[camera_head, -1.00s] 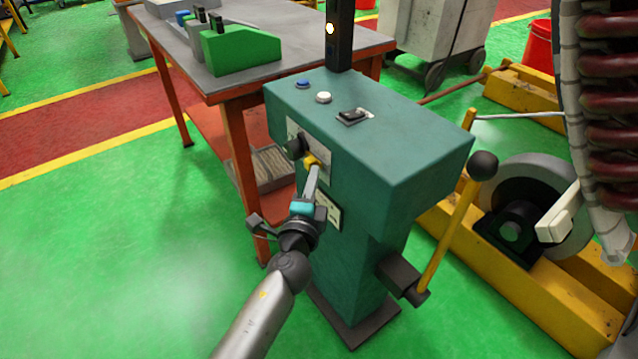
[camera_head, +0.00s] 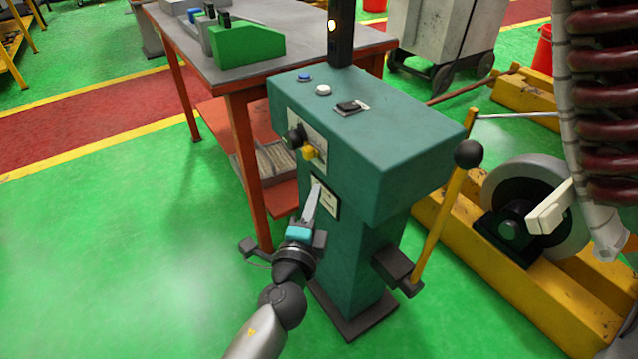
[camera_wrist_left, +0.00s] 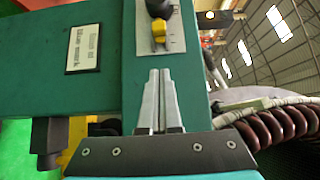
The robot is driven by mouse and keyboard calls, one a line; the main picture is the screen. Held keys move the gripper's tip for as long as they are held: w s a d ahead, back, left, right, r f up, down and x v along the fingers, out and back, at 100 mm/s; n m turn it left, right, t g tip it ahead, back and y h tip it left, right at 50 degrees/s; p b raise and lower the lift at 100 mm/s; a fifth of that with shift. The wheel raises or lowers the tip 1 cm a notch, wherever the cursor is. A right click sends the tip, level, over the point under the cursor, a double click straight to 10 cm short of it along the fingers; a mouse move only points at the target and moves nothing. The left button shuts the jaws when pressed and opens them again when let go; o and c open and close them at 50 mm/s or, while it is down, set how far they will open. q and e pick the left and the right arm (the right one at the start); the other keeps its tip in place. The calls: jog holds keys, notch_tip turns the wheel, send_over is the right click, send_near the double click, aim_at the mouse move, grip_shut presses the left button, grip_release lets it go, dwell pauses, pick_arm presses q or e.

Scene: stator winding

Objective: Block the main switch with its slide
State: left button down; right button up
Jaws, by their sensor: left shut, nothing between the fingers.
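The main switch panel is on the front of the green control cabinet (camera_head: 375,150). It has a black knob (camera_head: 295,136) with a yellow slide (camera_head: 309,151) just beside it. In the left wrist view the black knob (camera_wrist_left: 159,8) and the yellow slide (camera_wrist_left: 159,30) sit on a light plate at the top. My left gripper (camera_head: 315,188) is shut and empty, below the yellow slide and apart from it. Its closed fingers (camera_wrist_left: 159,72) point toward the slide in the left wrist view. My right gripper is not in view.
A label plate (camera_head: 326,201) is on the cabinet behind my left gripper. A yellow lever with a black ball (camera_head: 468,153) stands at the cabinet's right. A workbench (camera_head: 300,45) with a green block (camera_head: 246,44) is behind. Green floor at the left is free.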

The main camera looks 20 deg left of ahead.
pick_arm(q)
jog(key=s, duration=0.3)
jog(key=shift+s+d, duration=0.2)
jog(key=shift+s, duration=0.15)
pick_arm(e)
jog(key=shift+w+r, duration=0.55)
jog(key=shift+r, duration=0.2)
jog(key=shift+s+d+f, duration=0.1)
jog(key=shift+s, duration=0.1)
